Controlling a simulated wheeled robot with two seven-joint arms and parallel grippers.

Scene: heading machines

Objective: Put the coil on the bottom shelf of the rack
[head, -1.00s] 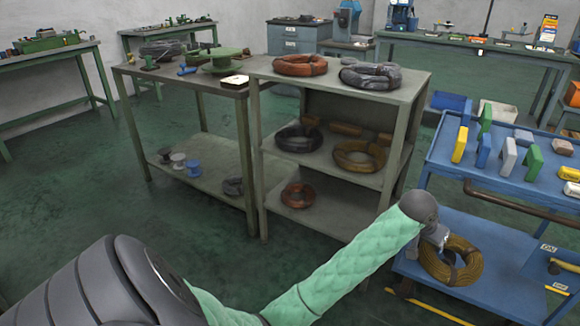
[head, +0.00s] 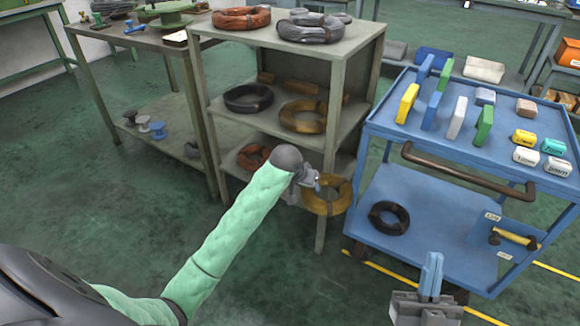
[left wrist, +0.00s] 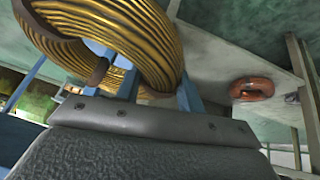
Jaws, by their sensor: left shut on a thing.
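The coil (head: 334,203), brassy yellow with dark bands, hangs from my left gripper (head: 311,181) in front of the rack's right front post. In the left wrist view the coil (left wrist: 145,35) fills the upper left, with the blue fingers (left wrist: 160,95) shut on it. The grey rack (head: 315,150) has a top and lower shelves. Its bottom shelf (head: 228,162) holds a reddish coil (head: 250,156), partly hidden by my left arm and also seen in the left wrist view (left wrist: 252,89). My right gripper (head: 431,277), at the lower right, looks shut and empty.
A blue cart (head: 420,165) stands right of the rack, with boxes on top and a black coil (head: 389,214) below. The middle shelf holds a dark coil (head: 248,98) and a yellow one (head: 303,116). A table (head: 120,45) adjoins the rack's left. Floor in front is clear.

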